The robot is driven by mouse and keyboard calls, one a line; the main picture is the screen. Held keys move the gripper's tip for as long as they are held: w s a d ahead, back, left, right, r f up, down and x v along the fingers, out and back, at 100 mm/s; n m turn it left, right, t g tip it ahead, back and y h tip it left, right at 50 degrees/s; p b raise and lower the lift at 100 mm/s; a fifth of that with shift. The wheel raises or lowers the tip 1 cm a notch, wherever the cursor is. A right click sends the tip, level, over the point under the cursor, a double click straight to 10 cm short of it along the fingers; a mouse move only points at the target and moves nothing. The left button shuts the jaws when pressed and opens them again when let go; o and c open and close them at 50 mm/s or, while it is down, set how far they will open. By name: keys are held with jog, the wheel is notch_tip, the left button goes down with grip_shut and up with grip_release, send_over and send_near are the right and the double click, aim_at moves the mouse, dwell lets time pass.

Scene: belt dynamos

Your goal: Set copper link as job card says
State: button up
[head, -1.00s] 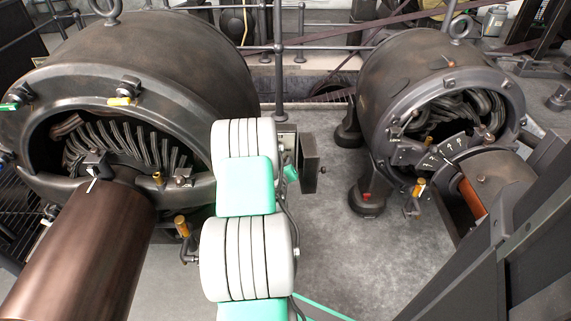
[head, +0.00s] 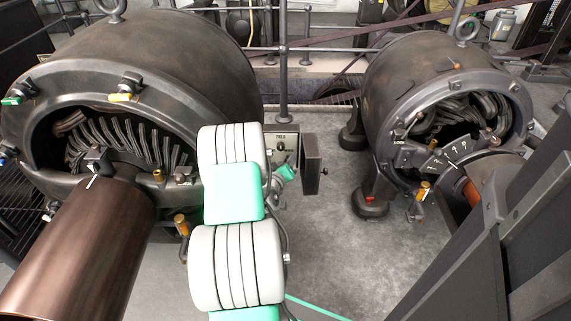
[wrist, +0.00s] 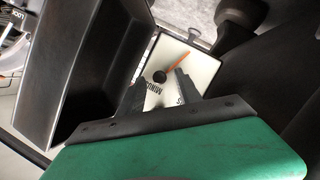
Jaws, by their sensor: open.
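A small pale plate (wrist: 188,66) in the wrist view carries a thin orange-copper strip (wrist: 178,61), which looks like the copper link, beside a dark round spot. Part of a word like "MINUS" shows on the plate; the rest is hidden by my fingers. My gripper (wrist: 164,91) is open, its two dark fingertips apart over the plate, with nothing visibly between them; contact is unclear. In the head view the box marked FIELD (head: 281,143) stands behind my arm, and my gripper's fingers are hidden there. I cannot identify a readable job card.
The box's dark open door (head: 311,165) stands close beside my wrist and also fills the wrist view's left side (wrist: 90,70). A large dynamo (head: 150,60) is left and a smaller one (head: 440,85) right. Grey floor (head: 335,245) lies clear between them.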

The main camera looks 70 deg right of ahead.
jog(key=p+v, duration=0.2)
jog(key=v, duration=0.5)
jog(key=shift+a, duration=0.4)
jog(key=shift+r, duration=0.1)
